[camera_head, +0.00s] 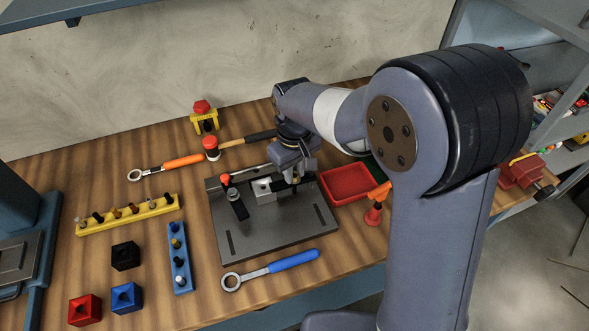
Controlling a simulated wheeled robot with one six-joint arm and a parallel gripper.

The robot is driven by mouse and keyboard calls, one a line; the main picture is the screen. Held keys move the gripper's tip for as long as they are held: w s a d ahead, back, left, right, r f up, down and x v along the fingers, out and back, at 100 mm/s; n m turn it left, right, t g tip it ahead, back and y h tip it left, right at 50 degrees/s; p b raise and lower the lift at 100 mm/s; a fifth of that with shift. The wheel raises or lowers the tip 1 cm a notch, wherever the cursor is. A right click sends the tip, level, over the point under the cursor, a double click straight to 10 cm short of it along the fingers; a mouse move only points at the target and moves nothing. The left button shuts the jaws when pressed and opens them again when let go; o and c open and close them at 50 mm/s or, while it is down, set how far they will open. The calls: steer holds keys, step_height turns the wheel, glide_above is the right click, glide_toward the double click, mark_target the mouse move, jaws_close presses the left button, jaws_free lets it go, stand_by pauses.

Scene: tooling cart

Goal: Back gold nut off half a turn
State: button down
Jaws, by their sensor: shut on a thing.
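My gripper (289,184) points down over the right half of a dark fixture plate (268,229), just right of a small silver block (262,191). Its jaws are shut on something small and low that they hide. I cannot make out a gold nut on the plate. A clamp with a red knob (225,180) and a black body stands on the plate's left part. A wrench with a blue handle (292,260) lies along the plate's front edge. A wrench with an orange handle (183,161) lies behind the plate to the left.
A red tray (347,184) and an orange-and-red tool (374,213) stand right of the plate. A mallet (211,148) lies behind. A yellow rack (128,214), a blue rack (180,257) and black, red and blue blocks (126,297) stand left. My arm covers the right side.

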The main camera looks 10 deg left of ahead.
steer(key=n, duration=0.4)
steer(key=shift+n, duration=2.1)
steer(key=c, duration=1.3)
jaws_free()
steer(key=shift+o, duration=0.2)
step_height(320, 180, up, 11)
steer(key=shift+b, duration=0.4)
